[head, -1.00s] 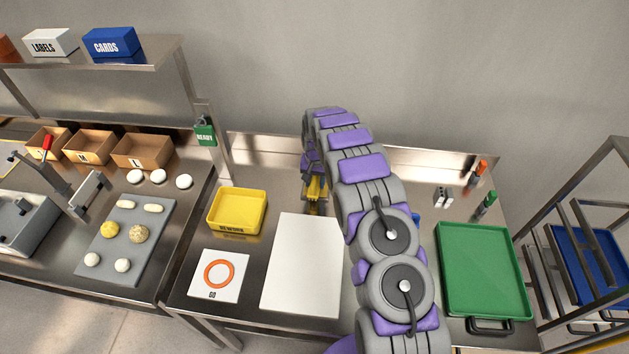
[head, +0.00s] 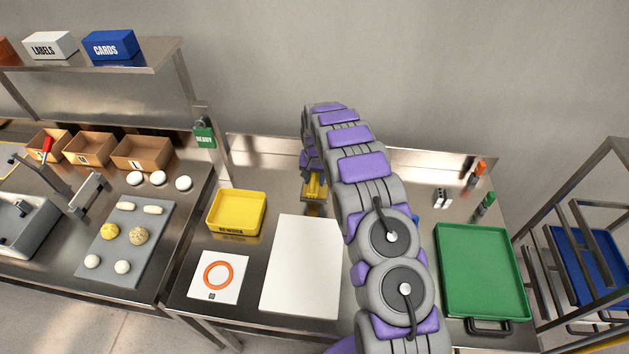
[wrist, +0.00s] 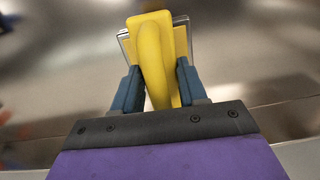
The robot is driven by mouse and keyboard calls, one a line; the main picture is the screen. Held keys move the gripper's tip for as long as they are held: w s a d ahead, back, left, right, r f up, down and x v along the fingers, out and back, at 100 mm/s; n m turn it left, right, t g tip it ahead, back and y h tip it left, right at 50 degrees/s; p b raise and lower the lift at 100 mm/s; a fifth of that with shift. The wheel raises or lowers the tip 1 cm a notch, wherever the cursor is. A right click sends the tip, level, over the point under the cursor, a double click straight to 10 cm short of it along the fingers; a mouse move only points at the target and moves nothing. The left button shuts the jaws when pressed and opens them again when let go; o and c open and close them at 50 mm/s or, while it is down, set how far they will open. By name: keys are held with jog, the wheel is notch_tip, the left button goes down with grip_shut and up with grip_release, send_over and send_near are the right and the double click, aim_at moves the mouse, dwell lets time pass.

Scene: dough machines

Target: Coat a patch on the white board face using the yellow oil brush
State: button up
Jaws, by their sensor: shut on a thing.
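The white board (head: 303,266) lies flat on the steel table in the middle of the head view. My gripper (wrist: 160,88) is shut on the yellow oil brush (wrist: 152,40), with one blue-grey finger on each side of its handle in the wrist view. In the head view the yellow brush (head: 315,187) shows just beyond the board's far edge, apart from the board's face. The brush's bristles are hidden, and my arm covers part of the view to the right of the board.
A yellow bin (head: 237,212) and a white card with an orange ring (head: 217,275) stand left of the board. A green tray (head: 482,270) is at the right. Left is a grey board (head: 125,245) with dough pieces. A steel back ledge (head: 260,150) runs behind.

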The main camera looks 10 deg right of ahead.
jog(key=shift+r+p, duration=0.4)
jog(key=shift+r, duration=2.05)
jog(key=shift+f, duration=0.1)
